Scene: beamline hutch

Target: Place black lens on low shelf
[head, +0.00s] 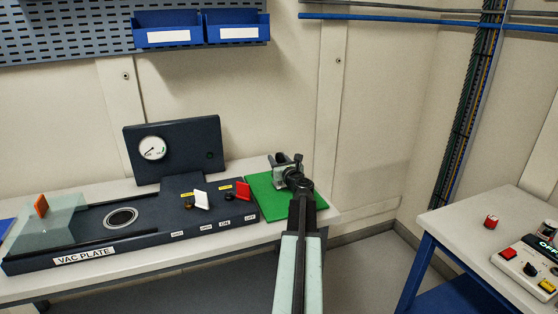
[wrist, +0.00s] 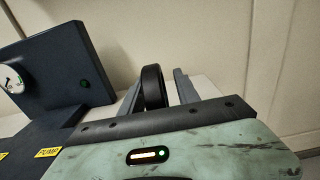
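The black lens (wrist: 152,87) stands upright, nearly edge-on, between the two fingers of my gripper (wrist: 160,82) in the wrist view. The left finger lies against it; a narrow gap seems to show by the right finger, though the lens appears held. In the head view my gripper (head: 287,160) is over the green mat (head: 262,193) at the right end of the white bench. There the lens is a small dark shape that I cannot separate clearly from the fingers. A blue low shelf (head: 440,300) shows partly under the right-hand table.
The vac plate panel (head: 150,236) fills the bench left of the mat, with a dark gauge box (head: 175,150) behind it. Open floor (head: 372,258) lies between.

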